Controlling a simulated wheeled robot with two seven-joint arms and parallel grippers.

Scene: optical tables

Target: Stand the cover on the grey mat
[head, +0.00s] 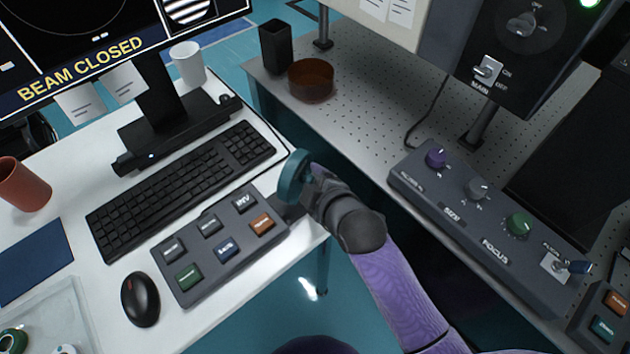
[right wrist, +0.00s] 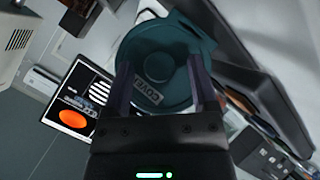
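The cover is a round, dark teal, dish-like piece (head: 294,177). It stands edge-on at the tip of my right gripper (head: 308,186), above the table's right edge by the keypad. In the right wrist view the cover (right wrist: 178,38) faces the camera with a pale lettered label, between the two fingers of my right gripper (right wrist: 158,78). The fingers appear shut on it; the exact contact is partly hidden. I cannot make out a grey mat in either view. My left gripper is not in view.
A grey keypad (head: 218,247), keyboard (head: 180,188) and mouse (head: 140,299) lie on the white table. Across a gap, the perforated optical table (head: 365,120) carries a brown bowl (head: 311,80), a black holder (head: 276,46) and a knob box (head: 480,222). Its middle is clear.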

